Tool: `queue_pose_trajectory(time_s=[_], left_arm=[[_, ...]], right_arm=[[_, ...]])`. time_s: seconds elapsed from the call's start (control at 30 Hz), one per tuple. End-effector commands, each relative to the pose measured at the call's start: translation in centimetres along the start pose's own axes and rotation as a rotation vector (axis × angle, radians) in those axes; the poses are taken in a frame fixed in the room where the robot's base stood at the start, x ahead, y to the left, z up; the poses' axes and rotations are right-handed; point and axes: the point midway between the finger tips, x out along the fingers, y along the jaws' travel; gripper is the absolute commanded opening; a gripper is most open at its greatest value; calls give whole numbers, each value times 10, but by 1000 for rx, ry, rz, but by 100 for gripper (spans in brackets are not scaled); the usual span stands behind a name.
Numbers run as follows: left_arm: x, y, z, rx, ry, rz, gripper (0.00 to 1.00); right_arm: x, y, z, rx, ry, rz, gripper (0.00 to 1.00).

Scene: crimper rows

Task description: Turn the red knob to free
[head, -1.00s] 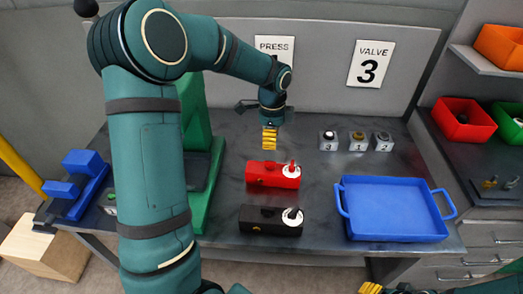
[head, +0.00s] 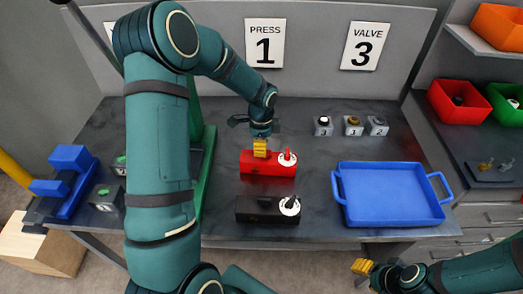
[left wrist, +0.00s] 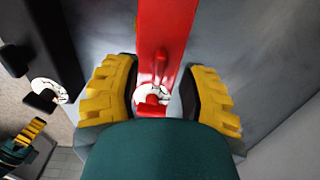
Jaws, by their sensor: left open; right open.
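The red block (head: 265,163) lies on the dark bench. Its red knob (head: 287,157) stands on a white dial at the block's right end. My left gripper (head: 260,148) is open and empty, pointing down by the block, left of the knob in the head view. In the left wrist view, the yellow fingers (left wrist: 165,95) lie on either side of the red knob (left wrist: 152,97), apart from it. The dial is partly hidden there by the knob and my wrist. My right gripper (head: 362,267) is open and empty, below the bench's front edge in the picture.
A black block (head: 262,209) with a black knob on a white dial lies just in front. A blue tray (head: 446,216) is to the right. Several small grey blocks (head: 352,126) stand behind it. A green frame (head: 206,170) stands left of the red block.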

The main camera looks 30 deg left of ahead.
Motion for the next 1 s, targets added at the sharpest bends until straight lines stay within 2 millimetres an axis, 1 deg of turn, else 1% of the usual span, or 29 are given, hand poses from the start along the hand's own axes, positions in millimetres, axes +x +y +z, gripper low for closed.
queue_pose_trajectory(time_s=[0.03,0.2,0.37,0.57,0.6,0.67,0.7,0.73,1.0], left_arm=[[9,1,0,1,0,3,41],[25,0,0,1,1,1,41],[30,0,0,0,0,0,41],[30,0,0,0,0,0,41],[30,0,0,0,0,0,44],[30,0,0,0,1,0,23],[30,0,0,0,1,0,9],[30,0,0,0,1,-1,0],[30,0,0,-4,1,0,0]], right_arm=[[0,0,0,0,0,0,47],[0,0,0,0,0,0,47],[0,0,0,0,0,0,47],[0,0,0,0,0,0,47],[0,0,0,0,0,0,47],[0,0,0,0,0,0,47],[0,0,0,0,0,0,47],[0,0,0,0,0,0,47],[1,0,0,0,0,0,47]])
